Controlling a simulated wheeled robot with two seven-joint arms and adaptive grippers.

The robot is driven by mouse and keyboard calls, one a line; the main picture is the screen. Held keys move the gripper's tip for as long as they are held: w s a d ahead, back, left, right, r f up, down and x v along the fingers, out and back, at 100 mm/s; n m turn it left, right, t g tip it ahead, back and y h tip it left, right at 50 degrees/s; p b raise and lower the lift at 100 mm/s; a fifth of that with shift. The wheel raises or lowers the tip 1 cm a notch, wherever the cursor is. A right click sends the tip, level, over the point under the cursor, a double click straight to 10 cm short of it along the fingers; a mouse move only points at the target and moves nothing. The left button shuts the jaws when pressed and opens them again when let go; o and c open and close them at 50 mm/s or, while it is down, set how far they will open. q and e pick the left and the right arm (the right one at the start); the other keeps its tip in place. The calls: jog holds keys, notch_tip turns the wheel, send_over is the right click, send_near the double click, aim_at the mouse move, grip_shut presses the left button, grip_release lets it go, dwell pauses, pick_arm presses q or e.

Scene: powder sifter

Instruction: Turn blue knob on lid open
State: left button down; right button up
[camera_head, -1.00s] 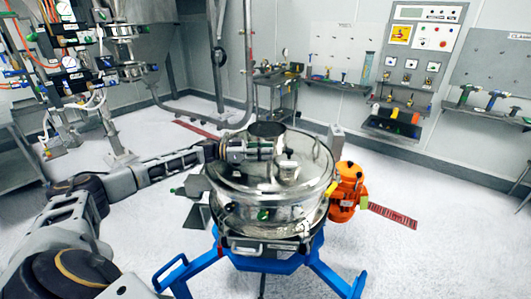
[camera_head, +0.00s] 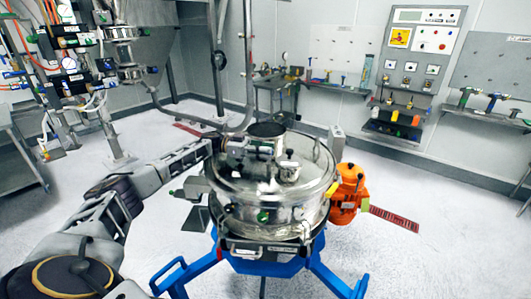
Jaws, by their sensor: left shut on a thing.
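The round steel sifter (camera_head: 265,215) stands in the middle with its shiny lid (camera_head: 272,180) on top. A short, dark-topped port (camera_head: 266,130) rises at the back of the lid, and a silver cap (camera_head: 289,168) stands right of its middle. My left gripper (camera_head: 240,150) is at the back left of the lid, beside the port. It is shut on a small part there, apparently the blue knob; the gripper hides it and no blue shows on the lid. My right gripper is not in view.
The sifter sits on a blue frame (camera_head: 320,272) with spread legs. An orange motor (camera_head: 347,190) is on its right side. A bent steel pipe (camera_head: 249,60) rises behind it. A wheeled steel table (camera_head: 276,88) stands farther back. Open floor lies to the right.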

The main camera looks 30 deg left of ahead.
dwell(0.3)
pick_arm(q)
jog(key=c, duration=1.3)
grip_release()
jog(key=shift+o, duration=0.2)
jog(key=shift+a, duration=0.15)
jog(key=shift+v, duration=5.8)
jog(key=shift+s+f, duration=0.1)
jog(key=shift+f, duration=0.05)
